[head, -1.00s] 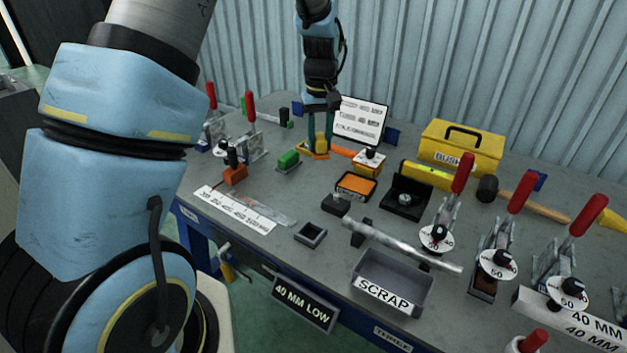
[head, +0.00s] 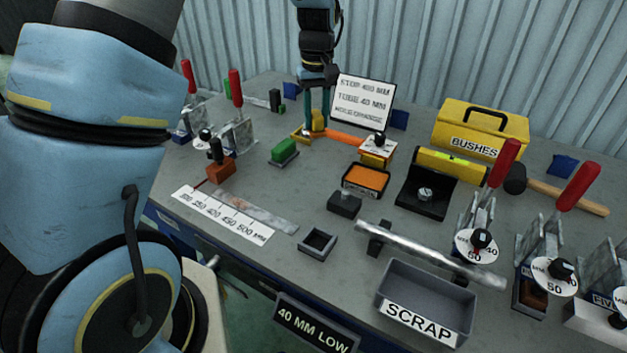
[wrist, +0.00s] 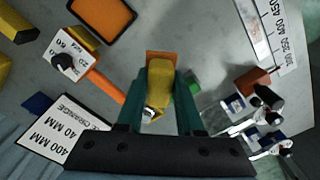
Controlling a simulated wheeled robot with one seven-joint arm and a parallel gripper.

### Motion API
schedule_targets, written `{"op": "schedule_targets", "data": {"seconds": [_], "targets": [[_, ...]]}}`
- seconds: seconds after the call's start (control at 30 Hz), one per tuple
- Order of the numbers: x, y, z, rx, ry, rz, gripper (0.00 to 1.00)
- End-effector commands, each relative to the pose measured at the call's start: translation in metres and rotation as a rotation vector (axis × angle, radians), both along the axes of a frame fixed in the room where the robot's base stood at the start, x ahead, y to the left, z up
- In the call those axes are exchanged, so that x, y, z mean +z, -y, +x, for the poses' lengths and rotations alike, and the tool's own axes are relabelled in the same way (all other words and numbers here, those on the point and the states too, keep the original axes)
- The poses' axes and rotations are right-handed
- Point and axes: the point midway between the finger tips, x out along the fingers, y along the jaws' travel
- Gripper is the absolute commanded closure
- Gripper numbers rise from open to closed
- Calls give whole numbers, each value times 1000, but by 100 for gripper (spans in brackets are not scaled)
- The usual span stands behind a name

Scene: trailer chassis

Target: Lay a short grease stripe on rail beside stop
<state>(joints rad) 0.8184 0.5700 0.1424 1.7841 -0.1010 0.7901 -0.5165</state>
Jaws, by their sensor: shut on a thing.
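My gripper (head: 318,118) is shut on a yellow tool with an orange end (wrist: 160,80), above the back of the table; I cannot tell whether the tool touches the tabletop. The stop seems to be the orange-red block (head: 221,170) with a black knob, at the left end of the grey metal rail (head: 262,209). A white scale (head: 222,214) runs along the rail's front. In the wrist view the block (wrist: 252,81) and scale (wrist: 268,30) lie right of my gripper. A black tray of orange grease (head: 366,179) stands mid-table.
A white sign (head: 363,101) reads stop 400 mm, tube 40 mm. A green block (head: 284,151) stands between gripper and rail. Red-handled clamps (head: 235,115) rise behind the block. A metal tube (head: 430,255), scrap bin (head: 425,300) and yellow bushes box (head: 483,130) are to the right.

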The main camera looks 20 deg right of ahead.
Motion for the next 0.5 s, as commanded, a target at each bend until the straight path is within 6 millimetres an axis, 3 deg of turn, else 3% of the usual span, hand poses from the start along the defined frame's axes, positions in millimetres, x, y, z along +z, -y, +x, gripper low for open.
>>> {"op": "schedule_targets", "data": {"seconds": [0.1, 0.37, 0.5], "targets": [[-21, 0, 0, 0, 0, 0, 100], [-41, 0, 0, 0, 0, 0, 100], [-62, -1, -1, 0, -4, 3, 100]]}}
